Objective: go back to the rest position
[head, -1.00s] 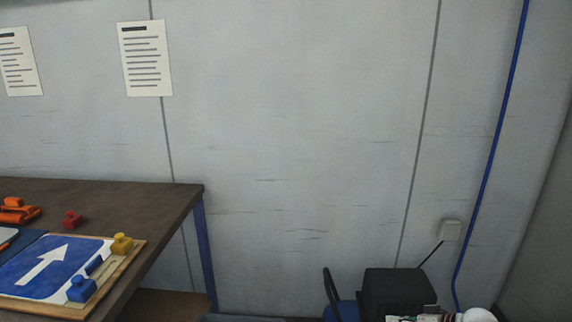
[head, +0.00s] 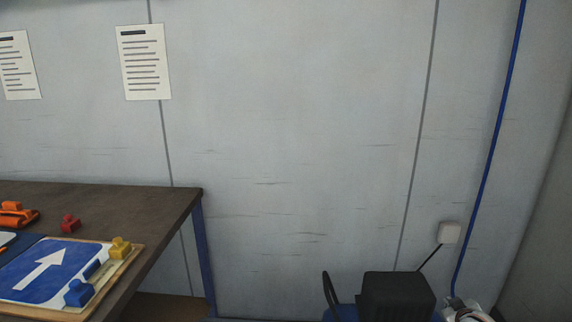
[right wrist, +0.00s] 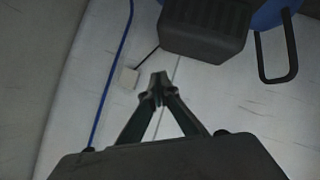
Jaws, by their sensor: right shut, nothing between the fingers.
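My right gripper (right wrist: 158,88) shows in the right wrist view, with its dark fingers meeting at the tips. It is shut and empty, with the pale wall behind it. In the head view only a pale piece of what seems to be my right arm shows at the bottom right edge. My left gripper is in neither view.
A table (head: 168,210) stands at the left, bearing a blue arrow sign (head: 50,270) on a board and red, yellow, blue and orange pieces. A black box-like object (head: 397,295) is at bottom right, also in the right wrist view (right wrist: 205,28). A blue cable (head: 490,150) runs down the wall.

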